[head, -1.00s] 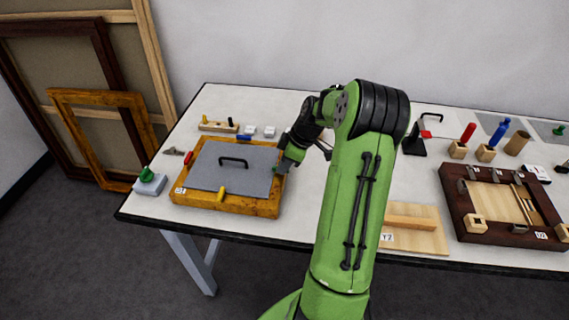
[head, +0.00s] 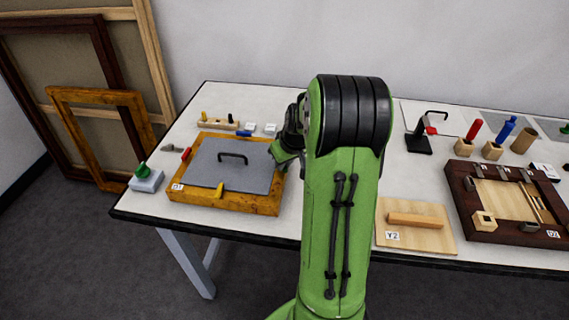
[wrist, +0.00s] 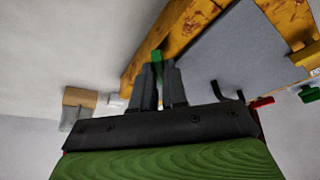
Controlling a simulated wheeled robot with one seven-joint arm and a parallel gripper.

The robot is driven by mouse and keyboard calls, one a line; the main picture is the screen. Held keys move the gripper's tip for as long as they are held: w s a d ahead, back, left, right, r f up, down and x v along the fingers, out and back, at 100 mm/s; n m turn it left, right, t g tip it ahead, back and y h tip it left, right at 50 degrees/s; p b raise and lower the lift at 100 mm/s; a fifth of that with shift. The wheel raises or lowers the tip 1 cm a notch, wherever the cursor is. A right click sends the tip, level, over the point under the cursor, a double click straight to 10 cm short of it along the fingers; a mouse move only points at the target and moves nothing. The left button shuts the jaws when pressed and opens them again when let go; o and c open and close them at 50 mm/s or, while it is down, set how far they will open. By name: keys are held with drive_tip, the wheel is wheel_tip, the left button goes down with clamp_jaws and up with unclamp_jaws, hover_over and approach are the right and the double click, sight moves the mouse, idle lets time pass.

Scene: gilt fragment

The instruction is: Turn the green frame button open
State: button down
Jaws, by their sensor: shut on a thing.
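The gilt frame (head: 262,204) lies flat on the table, with a grey board (head: 205,170) inside it and a black handle (head: 232,157) on the board. My gripper (head: 283,155) is at the frame's right side. In the wrist view my gripper (wrist: 159,78) is shut on the green button (wrist: 157,56), whose top shows between the fingertips against the gilt frame (wrist: 190,28). The button is hidden in the head view. How far it is turned I cannot tell.
A red button (head: 185,154), a blue button (head: 244,134) and a yellow button (head: 219,189) sit around the frame. A green knob on a grey block (head: 146,179) stands left. A dark frame (head: 480,226) and a board with a wooden bar (head: 415,240) lie to the right.

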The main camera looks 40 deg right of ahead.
drive_tip(key=m, duration=0.1)
drive_tip(key=m+h, duration=0.1)
drive_tip(key=m, duration=0.1)
drive_tip(key=m+b, duration=0.1)
drive_tip(key=shift+w+a+g+h, duration=0.15)
drive_tip(key=shift+a+g+h, duration=0.1)
drive_tip(key=shift+g+h, duration=0.15)
drive_tip(key=shift+m+g+h, duration=0.5)
drive_tip(key=shift+m, duration=1.6)
drive_tip(key=shift+w, duration=0.1)
drive_tip(key=c, duration=1.2)
unclamp_jaws()
drive_tip(key=shift+a, duration=0.1)
drive_tip(key=shift+o, duration=0.2)
drive_tip(key=shift+r, duration=0.1)
drive_tip(key=p+v, duration=0.3)
drive_tip(key=v, duration=1.2)
drive_tip(key=shift+r+p, duration=0.3)
drive_tip(key=shift+p, duration=0.05)
drive_tip(key=shift+a, duration=0.1)
